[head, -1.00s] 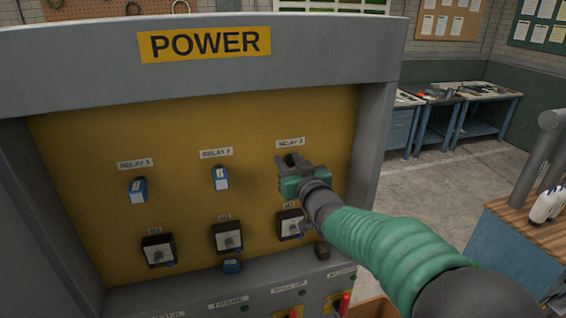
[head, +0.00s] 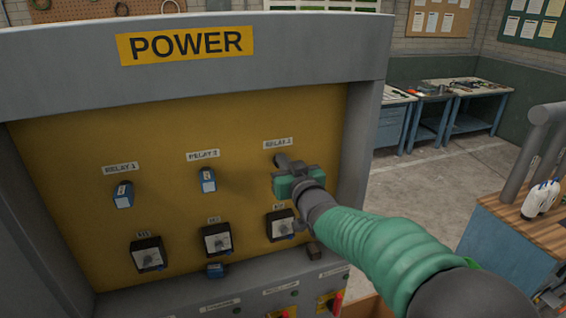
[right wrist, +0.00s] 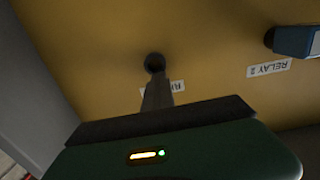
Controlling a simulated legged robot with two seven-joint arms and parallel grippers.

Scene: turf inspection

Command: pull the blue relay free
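The blue relay (head: 123,194) under the RELAY 1 label and the blue relay (head: 208,180) under RELAY 2 stick out of the yellow panel (head: 75,150). The second also shows at the right edge of the right wrist view (right wrist: 296,41). My right gripper (head: 282,161) is at the RELAY 3 position, covering part of it. Its fingers look together as one narrow dark shape, with no blue part between them. In the right wrist view a dark round socket (right wrist: 154,62) lies just beyond the fingertips. My left gripper is not in view.
Several black dial units (head: 217,239) line the panel below the relays. A grey frame borders the panel. Workbenches (head: 430,105) stand far right across open floor.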

